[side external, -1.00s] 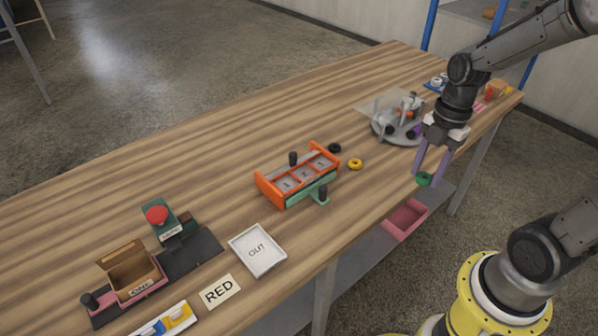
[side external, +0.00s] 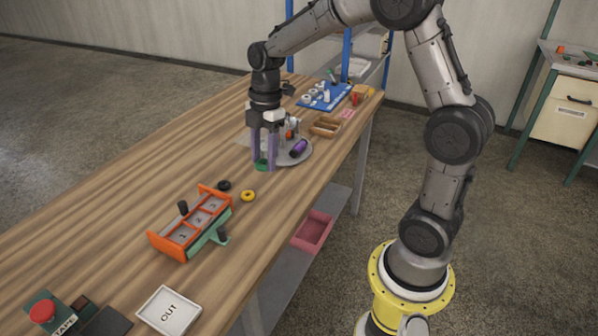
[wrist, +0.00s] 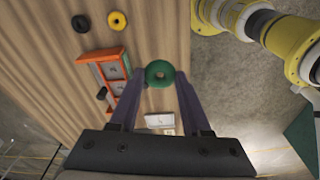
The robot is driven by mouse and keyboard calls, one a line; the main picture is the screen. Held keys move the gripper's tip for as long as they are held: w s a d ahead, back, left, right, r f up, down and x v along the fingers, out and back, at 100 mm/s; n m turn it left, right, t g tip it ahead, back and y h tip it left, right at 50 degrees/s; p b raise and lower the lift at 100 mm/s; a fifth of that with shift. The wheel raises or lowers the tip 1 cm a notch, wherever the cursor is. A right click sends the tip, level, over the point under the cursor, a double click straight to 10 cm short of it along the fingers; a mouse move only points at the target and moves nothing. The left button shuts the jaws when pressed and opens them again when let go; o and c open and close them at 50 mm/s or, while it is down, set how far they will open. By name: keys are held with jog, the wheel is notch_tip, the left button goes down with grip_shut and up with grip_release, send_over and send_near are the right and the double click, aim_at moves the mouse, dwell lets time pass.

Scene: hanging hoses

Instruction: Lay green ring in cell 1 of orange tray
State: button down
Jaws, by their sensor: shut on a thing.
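My gripper (side external: 263,163) has purple fingers and is shut on the green ring (side external: 262,166). In the wrist view the green ring (wrist: 160,74) sits between the fingertips. The orange tray (side external: 165,247) lies nearer the side camera, with cells numbered 1, 2 and 3 in a row. Cell 1 (side external: 183,236) is at its near left end and looks empty. The wrist view shows the orange tray (wrist: 103,54) left of the ring, partly hidden by a finger.
A black ring (side external: 224,185) and a yellow ring (side external: 248,196) lie between my gripper and the tray.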

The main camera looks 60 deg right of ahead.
jog(key=w+a+f+n, duration=0.2)
jog(key=w+a, duration=1)
jog(key=w, duration=0.1)
jog(key=shift+n, duration=0.4)
jog(key=shift+a+f, duration=0.9)
jog(key=shift+f, duration=0.6)
jog(key=shift+a+f, duration=0.85)
jog(key=shift+f, duration=0.65)
jog(key=shift+a+f, duration=0.9)
jog(key=shift+f, duration=0.6)
grip_release()
jog(key=shift+r, duration=0.15)
notch_tip(320, 180, up, 7)
